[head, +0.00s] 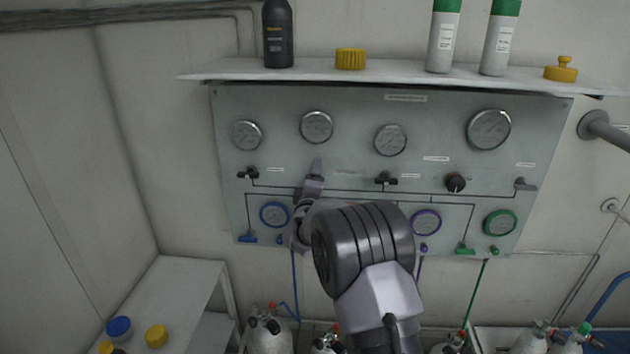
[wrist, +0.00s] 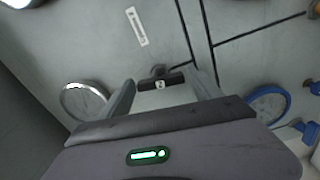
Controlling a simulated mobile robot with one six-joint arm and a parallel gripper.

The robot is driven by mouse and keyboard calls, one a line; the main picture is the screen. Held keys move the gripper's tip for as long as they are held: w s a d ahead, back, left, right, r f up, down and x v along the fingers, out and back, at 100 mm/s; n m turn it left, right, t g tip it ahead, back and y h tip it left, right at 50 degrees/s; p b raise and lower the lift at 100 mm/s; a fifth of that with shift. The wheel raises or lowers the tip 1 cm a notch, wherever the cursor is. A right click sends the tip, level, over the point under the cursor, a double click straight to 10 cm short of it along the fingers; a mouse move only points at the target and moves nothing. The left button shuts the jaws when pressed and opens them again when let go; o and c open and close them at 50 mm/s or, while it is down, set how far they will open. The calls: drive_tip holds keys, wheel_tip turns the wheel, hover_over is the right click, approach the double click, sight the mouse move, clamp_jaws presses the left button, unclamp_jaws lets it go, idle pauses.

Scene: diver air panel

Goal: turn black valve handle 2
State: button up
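The black valve handle marked 2 (wrist: 160,84) shows in the wrist view, lying crosswise between my gripper's fingertips. My gripper (wrist: 163,88) is open, with one finger near each end of the handle. I cannot tell whether the fingers touch it. In the head view my gripper (head: 315,172) is up against the panel below the second gauge (head: 317,127) and hides this handle.
Similar black handles sit on the panel to the left (head: 248,173) and right (head: 386,180) of my gripper, with a black knob (head: 455,183) further right. A blue-rimmed gauge (head: 274,214) is below left. A shelf (head: 400,73) with bottles juts out above the panel.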

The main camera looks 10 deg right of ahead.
drive_tip(key=shift+o, duration=0.2)
drive_tip(key=shift+f, duration=0.1)
drive_tip(key=b+v, duration=0.2)
drive_tip(key=v, duration=1.5)
drive_tip(key=shift+s, duration=0.25)
drive_tip(key=shift+a+b, duration=0.1)
drive_tip(key=shift+b, duration=0.2)
